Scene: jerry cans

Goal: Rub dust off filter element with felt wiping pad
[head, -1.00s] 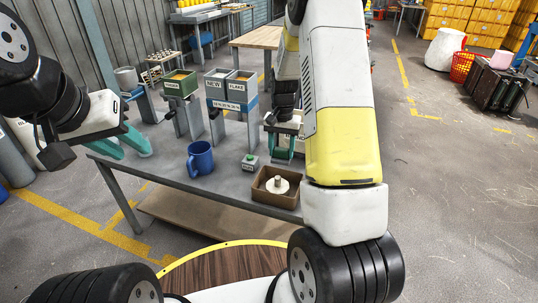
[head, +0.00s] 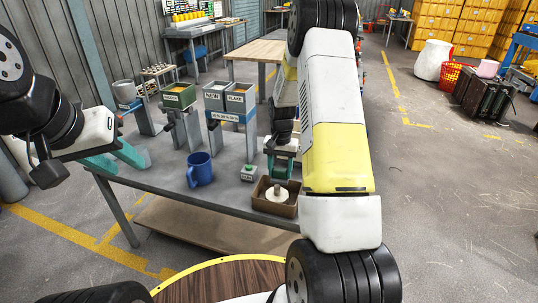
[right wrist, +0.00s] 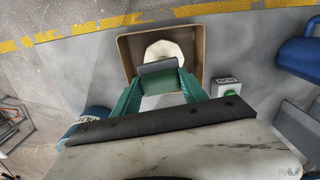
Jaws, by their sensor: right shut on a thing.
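The cream round filter element (head: 276,196) sits in a brown open box (head: 272,208) on the grey bench. It also shows in the right wrist view (right wrist: 163,49). My right gripper (head: 281,173) points down over the box.
A blue mug (head: 200,170) stands left of the box. A small grey box with a green button (head: 248,171) is just left of my right gripper. Labelled bins on stands (head: 231,105) line the bench's back.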

